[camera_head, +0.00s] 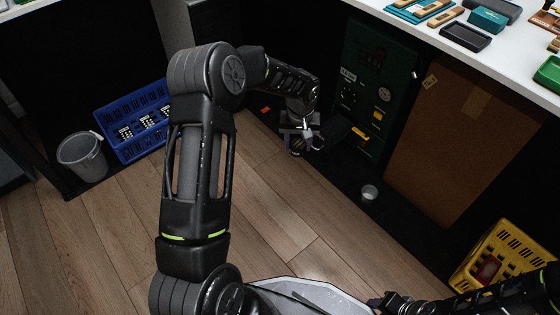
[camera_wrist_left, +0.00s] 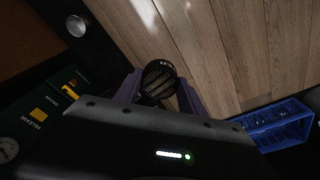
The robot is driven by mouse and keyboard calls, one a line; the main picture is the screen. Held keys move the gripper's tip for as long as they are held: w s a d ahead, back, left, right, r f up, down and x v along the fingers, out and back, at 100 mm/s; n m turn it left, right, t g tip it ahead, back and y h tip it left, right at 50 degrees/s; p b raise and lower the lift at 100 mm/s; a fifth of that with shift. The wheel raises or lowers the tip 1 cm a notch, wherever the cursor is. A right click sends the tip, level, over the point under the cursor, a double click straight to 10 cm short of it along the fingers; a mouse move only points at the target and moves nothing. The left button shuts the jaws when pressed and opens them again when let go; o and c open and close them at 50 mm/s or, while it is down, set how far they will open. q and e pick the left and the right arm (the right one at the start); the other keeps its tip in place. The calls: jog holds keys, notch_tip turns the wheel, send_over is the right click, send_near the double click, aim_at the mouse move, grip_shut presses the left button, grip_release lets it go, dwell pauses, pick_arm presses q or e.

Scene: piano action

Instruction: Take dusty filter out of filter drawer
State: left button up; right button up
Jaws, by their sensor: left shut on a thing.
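My left gripper (camera_head: 299,139) is beside the front of a dark green cabinet (camera_head: 372,85), low over the floor. In the left wrist view its two purple-grey fingers (camera_wrist_left: 160,92) are shut on a dark, round-ended, ribbed thing that looks like the filter (camera_wrist_left: 160,76). In the head view only a small grey part of it shows under the fingers. A dark, drawer-like piece (camera_head: 337,128) juts from the cabinet just right of the gripper; its inside is hidden. My right gripper (camera_head: 392,302) is at the bottom edge, its jaw state unclear.
A blue crate (camera_head: 133,121) and a grey bucket (camera_head: 84,154) stand on the left. A small metal cup (camera_head: 369,192) is below the cabinet. A brown board (camera_head: 455,140) and a yellow crate (camera_head: 500,255) are right. The white worktop (camera_head: 420,38) overhangs; wooden floor (camera_head: 270,210) is open.

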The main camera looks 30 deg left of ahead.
pick_arm(q)
jog(key=s+a+f+n, duration=0.2)
jog(key=a+f, duration=0.3)
jog(key=f, duration=0.4)
jog(key=shift+s+f, duration=0.2)
jog(key=shift+s, duration=0.1)
jog(key=shift+s+d+r, duration=0.1)
jog(key=s+d+r+p, duration=0.1)
jog(key=s+r+p, duration=0.1)
jog(key=s, duration=0.9)
jog(key=shift+s+d, duration=0.2)
jog(key=shift+d, duration=0.1)
